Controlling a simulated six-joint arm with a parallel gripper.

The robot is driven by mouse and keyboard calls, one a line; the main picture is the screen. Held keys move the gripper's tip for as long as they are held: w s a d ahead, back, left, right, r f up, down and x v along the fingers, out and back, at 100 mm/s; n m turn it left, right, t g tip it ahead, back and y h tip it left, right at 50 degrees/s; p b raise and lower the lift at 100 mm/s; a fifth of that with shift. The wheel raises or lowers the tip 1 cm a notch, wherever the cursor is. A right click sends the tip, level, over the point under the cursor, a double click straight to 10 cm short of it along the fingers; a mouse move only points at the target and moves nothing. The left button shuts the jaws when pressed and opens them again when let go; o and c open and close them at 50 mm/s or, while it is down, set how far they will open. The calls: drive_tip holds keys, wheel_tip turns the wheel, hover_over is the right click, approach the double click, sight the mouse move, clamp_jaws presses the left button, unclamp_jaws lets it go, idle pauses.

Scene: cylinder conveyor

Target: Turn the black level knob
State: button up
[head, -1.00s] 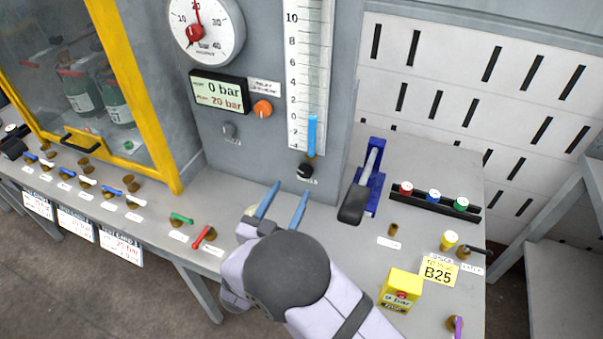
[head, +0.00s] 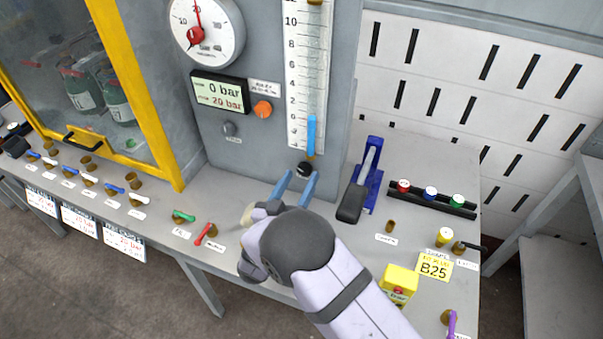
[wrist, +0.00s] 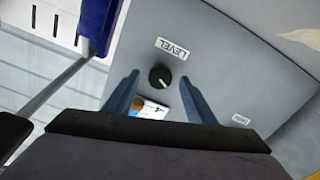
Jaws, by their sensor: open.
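The black level knob (head: 304,169) sits on the grey panel just below the level scale (head: 308,80) with its blue column. In the wrist view the knob (wrist: 159,76) shows beside a label reading LEVEL (wrist: 172,48). My gripper (head: 294,180) has two blue fingers spread apart, just below and in front of the knob. In the wrist view my gripper (wrist: 158,84) has its fingertips to either side of the knob, with a gap on both sides. No contact with the knob shows.
A blue-framed lever (head: 358,190) with a dark handle stands close to the right. A rack with red, blue and white-green buttons (head: 431,198) lies further right. Green (head: 183,216) and red (head: 205,233) valve handles are on the bench to the left. A pressure gauge (head: 206,30) hangs above.

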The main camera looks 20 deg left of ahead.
drive_tip(key=shift+w, duration=0.95)
drive_tip(key=c, duration=1)
drive_tip(key=shift+c, duration=0.2)
drive_tip(key=shift+n+p, duration=0.3)
drive_tip(key=shift+n, duration=0.1)
drive_tip(key=n+p, duration=0.1)
drive_tip(key=n, duration=0.2)
drive_tip(key=shift+n, duration=0.3)
drive_tip(key=shift+n+p, duration=0.3)
drive_tip(key=shift+n, duration=1.2)
